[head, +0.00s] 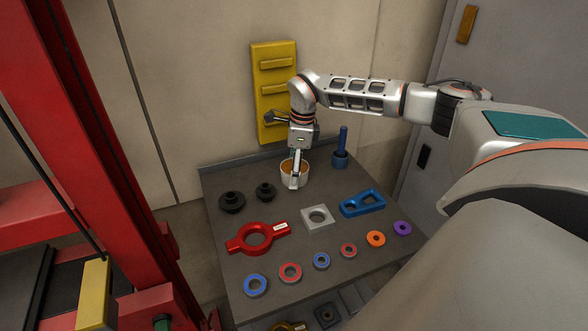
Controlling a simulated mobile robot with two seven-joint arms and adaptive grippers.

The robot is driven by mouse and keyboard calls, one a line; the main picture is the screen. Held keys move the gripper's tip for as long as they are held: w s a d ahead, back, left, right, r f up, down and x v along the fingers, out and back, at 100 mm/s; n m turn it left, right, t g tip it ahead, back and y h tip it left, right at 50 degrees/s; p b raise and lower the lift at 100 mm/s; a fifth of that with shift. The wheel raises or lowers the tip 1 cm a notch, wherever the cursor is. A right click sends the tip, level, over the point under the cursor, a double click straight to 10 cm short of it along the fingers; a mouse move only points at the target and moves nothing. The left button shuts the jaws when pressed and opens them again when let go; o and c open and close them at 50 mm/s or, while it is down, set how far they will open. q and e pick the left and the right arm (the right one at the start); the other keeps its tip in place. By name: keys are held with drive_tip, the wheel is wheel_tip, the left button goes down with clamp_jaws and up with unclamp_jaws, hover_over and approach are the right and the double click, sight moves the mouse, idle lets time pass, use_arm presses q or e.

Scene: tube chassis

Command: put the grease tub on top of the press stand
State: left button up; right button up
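The grease tub (303,179) is a small white cup with orange-brown contents, upright at the back of the grey tabletop. My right gripper (295,175) points down at the tub from above. One finger overlaps the tub's near wall; the other finger is mostly hidden, so I cannot tell whether the gripper is shut on the rim. A tall red frame (112,150) stands at the left, with a yellow block (95,294) low in front; I cannot tell for sure which part is the press stand. My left gripper is out of view.
The table (215,185) holds black knobs (232,201), a red ring tool (256,237), a grey square plate (318,217), a blue bracket (362,203), a blue post (341,150) and several coloured rings (290,272). A yellow panel (275,95) is on the wall behind.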

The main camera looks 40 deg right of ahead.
wheel_tip(320, 180, up, 12)
drive_tip(key=d+p, duration=0.1)
drive_tip(key=shift+s+r, duration=0.15)
drive_tip(key=shift+s, duration=0.3)
drive_tip(key=shift+s, duration=0.1)
idle(0.5)
